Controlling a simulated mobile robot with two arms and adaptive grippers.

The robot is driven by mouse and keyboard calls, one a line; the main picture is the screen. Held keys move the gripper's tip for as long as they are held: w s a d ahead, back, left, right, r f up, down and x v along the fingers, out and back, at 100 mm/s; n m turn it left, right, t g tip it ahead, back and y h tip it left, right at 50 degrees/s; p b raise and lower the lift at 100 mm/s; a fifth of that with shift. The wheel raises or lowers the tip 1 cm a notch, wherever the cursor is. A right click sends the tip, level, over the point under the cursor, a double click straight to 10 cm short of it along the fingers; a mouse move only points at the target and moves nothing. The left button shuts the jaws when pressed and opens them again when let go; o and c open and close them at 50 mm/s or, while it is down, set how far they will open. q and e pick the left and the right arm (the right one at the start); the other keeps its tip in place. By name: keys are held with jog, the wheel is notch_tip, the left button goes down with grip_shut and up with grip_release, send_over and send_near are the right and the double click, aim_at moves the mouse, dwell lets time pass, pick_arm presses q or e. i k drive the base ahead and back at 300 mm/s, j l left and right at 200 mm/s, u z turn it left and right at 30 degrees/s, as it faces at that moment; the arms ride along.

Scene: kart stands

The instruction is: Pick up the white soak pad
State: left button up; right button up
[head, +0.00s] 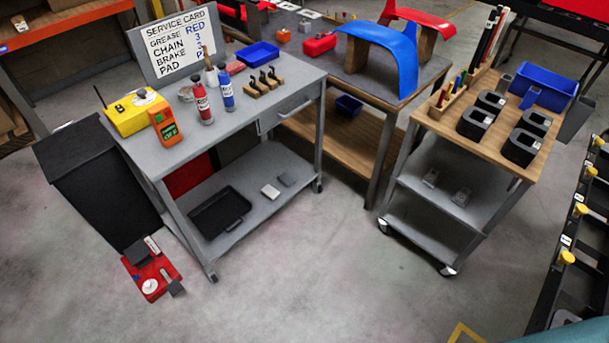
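A small white pad (270,191) lies flat on the lower shelf (253,215) of the grey service cart (240,117) at the left. A grey pad (287,179) of similar size lies just to its right. A black tray (219,212) sits to its left on the same shelf. The white pad is in plain sight below the cart's upper top. Neither of my grippers shows in the head view.
The cart top holds red (202,102) and blue (226,90) bottles, an orange meter (164,122) and a yellow box (134,111). A black bin (98,180) and red kit (150,272) stand left. A wooden-topped trolley (490,120) stands right. The floor in front is clear.

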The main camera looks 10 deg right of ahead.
aim_at(272, 192)
jog(key=i+l+z, duration=0.25)
jog(key=i, duration=0.2)
jog(key=i+j+z, duration=0.1)
jog(key=i+z, duration=0.15)
jog(key=i, duration=0.25)
